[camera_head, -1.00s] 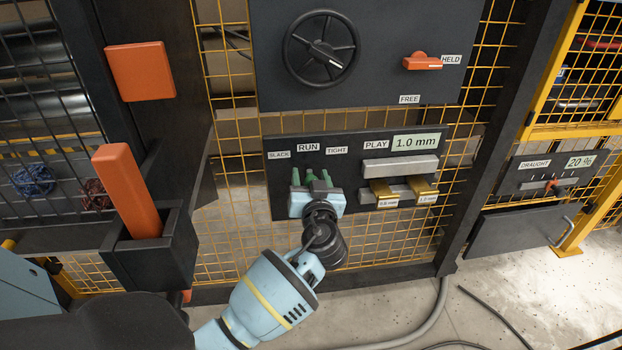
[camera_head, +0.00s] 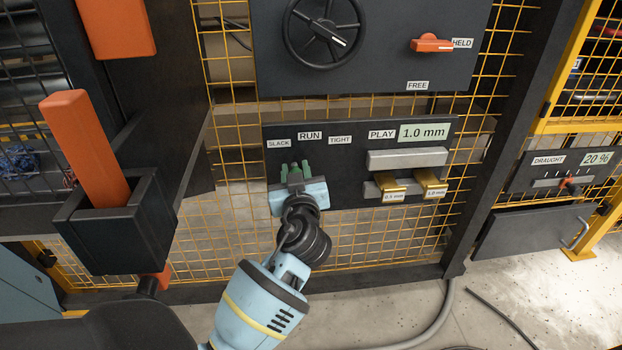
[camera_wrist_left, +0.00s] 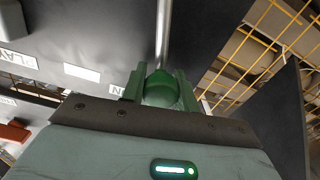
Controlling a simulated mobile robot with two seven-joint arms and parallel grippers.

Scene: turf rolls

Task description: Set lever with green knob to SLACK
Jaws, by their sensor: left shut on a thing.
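The lever's green knob (camera_wrist_left: 160,88) sits between the green fingers of my left gripper (camera_head: 295,170), which is shut on it. In the head view the knob and fingers stand below the gap between the SLACK label (camera_head: 279,143) and the RUN label (camera_head: 310,135). The TIGHT label (camera_head: 340,140) is farther right. In the left wrist view the lever's metal rod (camera_wrist_left: 164,35) runs up from the knob. My gripper body hides the knob's near side in the head view. My right gripper is not in view.
Right of the lever are the PLAY display (camera_head: 424,132) and brass-coloured blocks (camera_head: 392,184). Above are a black handwheel (camera_head: 323,30) and an orange HELD/FREE handle (camera_head: 431,45). An orange bar in a black holder (camera_head: 112,215) stands at left. Yellow mesh surrounds the panel.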

